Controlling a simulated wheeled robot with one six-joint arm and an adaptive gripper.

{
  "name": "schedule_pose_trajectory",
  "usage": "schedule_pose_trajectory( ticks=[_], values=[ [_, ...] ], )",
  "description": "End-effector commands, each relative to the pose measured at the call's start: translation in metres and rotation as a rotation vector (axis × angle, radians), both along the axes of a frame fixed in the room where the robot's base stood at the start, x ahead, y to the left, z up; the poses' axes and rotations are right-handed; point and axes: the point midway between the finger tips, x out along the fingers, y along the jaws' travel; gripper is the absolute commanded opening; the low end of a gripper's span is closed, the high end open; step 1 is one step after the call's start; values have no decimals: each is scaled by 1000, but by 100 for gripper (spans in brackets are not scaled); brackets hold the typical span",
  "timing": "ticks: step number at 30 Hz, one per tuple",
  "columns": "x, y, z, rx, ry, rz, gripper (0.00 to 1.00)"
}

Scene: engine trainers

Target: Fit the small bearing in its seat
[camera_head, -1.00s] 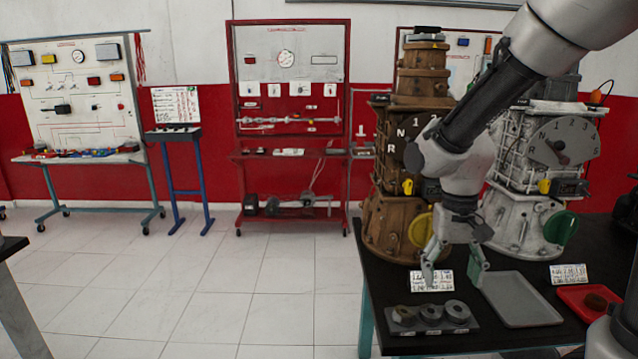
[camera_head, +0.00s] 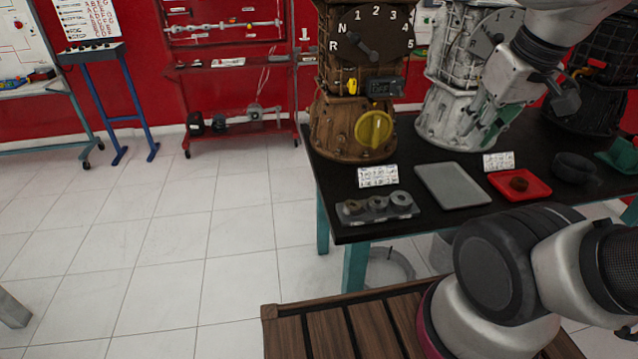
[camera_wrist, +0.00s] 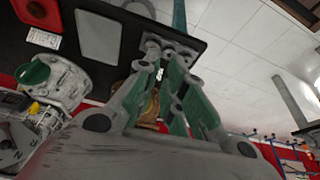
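A grey block (camera_head: 386,214) on the dark table holds three ring-shaped parts: a brownish one (camera_head: 352,207), a middle one (camera_head: 376,203) and a lighter one (camera_head: 401,199). My gripper (camera_head: 486,140) is in front of the pale engine, above the table's back and apart from the block and trays. In the wrist view my gripper (camera_wrist: 168,58) has its green-padded fingers apart, with nothing visible between them; they partly hide the block.
A brown engine trainer (camera_head: 350,125) and a pale one (camera_head: 450,115) stand along the table's back. An empty grey tray (camera_head: 452,187) lies between the block and the red tray. A black part (camera_head: 574,168) lies farther right.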

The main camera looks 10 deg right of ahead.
Motion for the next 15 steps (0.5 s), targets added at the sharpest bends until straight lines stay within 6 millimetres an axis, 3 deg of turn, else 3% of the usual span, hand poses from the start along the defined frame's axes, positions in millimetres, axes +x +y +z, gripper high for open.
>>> schedule_pose_trajectory(
  ticks=[8,15],
  values=[
    [36,82,-61,-117,312,376,0],
    [60,160,-120,-399,531,774,0]
  ],
)
